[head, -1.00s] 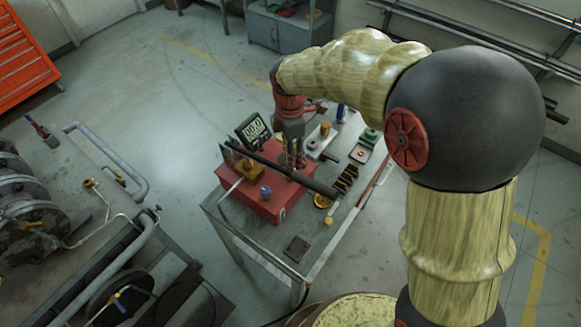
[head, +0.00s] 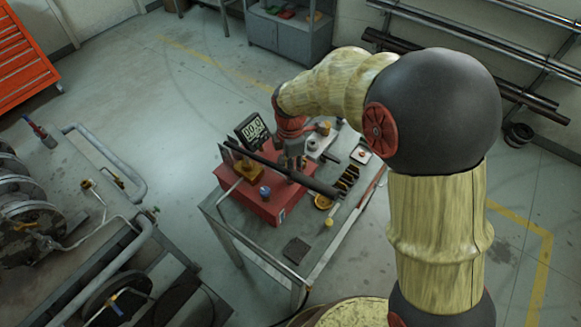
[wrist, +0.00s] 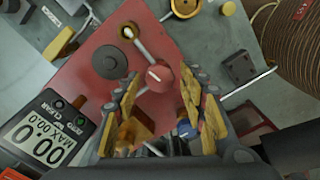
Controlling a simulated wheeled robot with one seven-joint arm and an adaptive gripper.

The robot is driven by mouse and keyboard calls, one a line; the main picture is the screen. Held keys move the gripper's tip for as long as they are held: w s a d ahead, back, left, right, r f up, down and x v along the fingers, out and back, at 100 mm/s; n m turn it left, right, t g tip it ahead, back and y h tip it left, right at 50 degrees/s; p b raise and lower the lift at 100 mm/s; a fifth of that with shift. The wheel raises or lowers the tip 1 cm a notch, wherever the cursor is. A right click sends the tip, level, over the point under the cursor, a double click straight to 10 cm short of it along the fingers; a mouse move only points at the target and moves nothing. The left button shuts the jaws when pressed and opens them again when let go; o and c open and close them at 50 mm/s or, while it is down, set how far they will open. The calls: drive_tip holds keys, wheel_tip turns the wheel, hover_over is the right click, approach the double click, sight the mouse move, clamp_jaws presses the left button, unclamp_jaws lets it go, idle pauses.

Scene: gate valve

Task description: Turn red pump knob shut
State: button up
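The red knob (wrist: 158,78) with a pale mark sits on the red pump box (wrist: 95,75), with a metal rod running up-left from it. In the wrist view the knob shows between the tips of my gripper (wrist: 161,80). The yellow-padded fingers are spread on either side, and no contact shows; the depth between them is unclear. In the head view my gripper (head: 291,165) is over the back of the red box (head: 262,207), and the red knob is hidden there. A blue knob (wrist: 186,130) and a brass block (wrist: 135,130) show near the fingers.
A digital display (head: 252,132) stands close to my gripper at the box's back left. A dark bar (head: 290,172) crosses above the box. Small parts crowd the bench's right side. A dark plate (head: 297,250) lies on the front, with bare bench around it.

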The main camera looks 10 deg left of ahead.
drive_tip(key=c, duration=1)
drive_tip(key=shift+o, duration=0.2)
drive_tip(key=shift+r+m+p, duration=0.1)
drive_tip(key=shift+m+p, duration=0.2)
drive_tip(key=shift+m, duration=0.1)
drive_tip(key=m+p, duration=0.1)
drive_tip(key=m, duration=0.1)
drive_tip(key=shift+m+p, duration=0.4)
drive_tip(key=m+p, duration=0.2)
drive_tip(key=m, duration=0.2)
drive_tip(key=shift+m, duration=0.3)
drive_tip(key=m+p, duration=0.2)
drive_tip(key=m, duration=0.4)
drive_tip(key=m+p, duration=0.1)
drive_tip(key=m, duration=0.4)
drive_tip(key=shift+m+p, duration=0.35)
drive_tip(key=shift+m, duration=0.05)
drive_tip(key=o, duration=1)
